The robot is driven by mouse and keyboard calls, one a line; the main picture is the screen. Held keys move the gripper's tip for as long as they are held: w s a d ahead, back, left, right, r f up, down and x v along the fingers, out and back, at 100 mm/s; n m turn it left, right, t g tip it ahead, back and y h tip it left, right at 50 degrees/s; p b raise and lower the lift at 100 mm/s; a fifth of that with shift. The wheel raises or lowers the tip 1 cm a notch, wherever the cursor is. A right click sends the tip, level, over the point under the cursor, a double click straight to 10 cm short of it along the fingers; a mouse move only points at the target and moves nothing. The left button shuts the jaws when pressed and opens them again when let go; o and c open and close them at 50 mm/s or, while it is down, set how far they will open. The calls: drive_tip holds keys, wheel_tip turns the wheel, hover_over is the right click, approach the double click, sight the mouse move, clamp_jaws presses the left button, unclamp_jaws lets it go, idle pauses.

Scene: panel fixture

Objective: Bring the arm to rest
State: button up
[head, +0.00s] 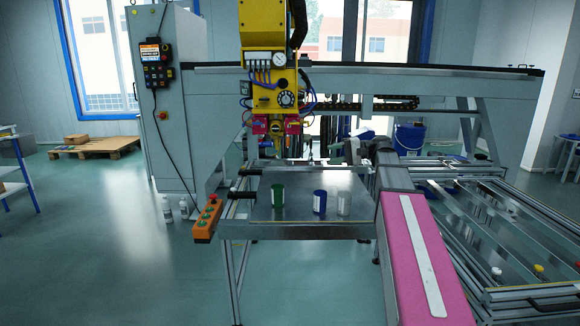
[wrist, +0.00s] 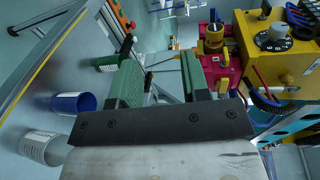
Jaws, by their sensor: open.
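My gripper (wrist: 158,72) shows in the wrist view with its two green fingers apart and nothing between them. In the head view my arm reaches forward over the right side of the metal table (head: 262,221), and its end is small and partly hidden by my own links. My gripper is raised above the tabletop, apart from the cups. A green cup (head: 278,196), a blue cup (head: 319,203) and a grey cup (head: 344,204) stand in a row on the table. In the wrist view the left finger partly covers the green cup (wrist: 103,63).
A yellow machine head (head: 272,98) with pink-red clamps hangs behind the table, close to my gripper in the wrist view (wrist: 270,60). An orange button box (head: 207,219) is at the table's left edge. A rail frame (head: 480,225) lies right.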

drive_tip(key=s+a+f+m+h, duration=0.1)
drive_tip(key=s+f+h, duration=0.3)
drive_tip(key=f, duration=0.9)
drive_tip(key=s+a+f+h, duration=0.1)
drive_tip(key=s+f+h, duration=0.35)
drive_tip(key=f, duration=0.85)
drive_tip(key=s+d+f+n+h, duration=0.1)
drive_tip(key=s+d+f+h, duration=0.1)
drive_tip(key=s+f+h, duration=0.2)
drive_tip(key=s+d+f+n+g+h, duration=0.1)
drive_tip(key=s+d+f+h, duration=0.1)
drive_tip(key=s+f, duration=0.6)
wheel_tip(320, 180, down, 4)
drive_tip(key=shift+s+d+r+n+h, duration=0.1)
drive_tip(key=shift+s+d+n+h, duration=0.25)
drive_tip(key=shift+h, duration=0.5)
drive_tip(key=shift+w+a, duration=0.1)
